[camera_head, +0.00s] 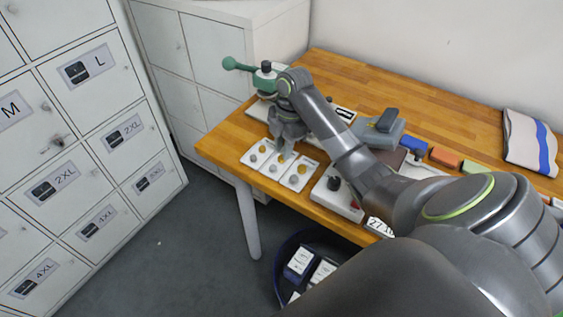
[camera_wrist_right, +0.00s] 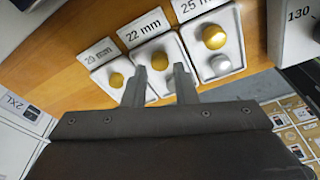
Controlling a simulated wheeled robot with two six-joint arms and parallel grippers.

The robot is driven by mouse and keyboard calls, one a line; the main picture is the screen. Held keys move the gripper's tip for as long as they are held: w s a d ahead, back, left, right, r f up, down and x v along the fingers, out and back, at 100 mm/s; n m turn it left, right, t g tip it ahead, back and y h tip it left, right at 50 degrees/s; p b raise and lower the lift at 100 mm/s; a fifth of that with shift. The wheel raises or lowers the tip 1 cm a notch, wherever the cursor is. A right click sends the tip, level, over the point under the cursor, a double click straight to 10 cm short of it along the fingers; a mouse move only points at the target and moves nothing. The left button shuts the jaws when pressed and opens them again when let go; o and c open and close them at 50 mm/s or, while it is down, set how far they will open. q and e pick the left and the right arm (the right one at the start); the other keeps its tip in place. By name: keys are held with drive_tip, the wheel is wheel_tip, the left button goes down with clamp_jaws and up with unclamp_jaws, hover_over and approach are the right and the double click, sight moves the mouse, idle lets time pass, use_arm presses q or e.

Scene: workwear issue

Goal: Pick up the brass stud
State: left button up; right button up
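Three small white trays hold round studs. In the right wrist view, one brass stud (camera_wrist_right: 159,60) sits in the 22 mm tray (camera_wrist_right: 148,32), another brass stud (camera_wrist_right: 116,80) in the 20 mm tray, and a larger brass stud (camera_wrist_right: 214,37) in the 25 mm tray. My right gripper (camera_wrist_right: 160,69) is open, with the 22 mm brass stud showing between its fingertips; I cannot tell whether they touch it. In the head view my right gripper (camera_head: 284,152) points down over the trays. A silver stud (camera_wrist_right: 170,84) is partly hidden by a finger. My left gripper is out of view.
A press with a green handle (camera_head: 240,66) stands behind the trays. A white block with a black knob (camera_head: 334,184) is right of them. Coloured blocks and a folded cloth (camera_head: 531,142) lie farther right. Lockers (camera_head: 95,75) stand left, and a dark bin (camera_head: 290,250) is below the front edge.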

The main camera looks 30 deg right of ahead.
wheel_tip(320, 180, down, 2)
drive_tip(key=shift+a+f+p, duration=0.1)
drive_tip(key=shift+a+p, duration=0.05)
drive_tip(key=shift+p, duration=0.15)
clamp_jaws()
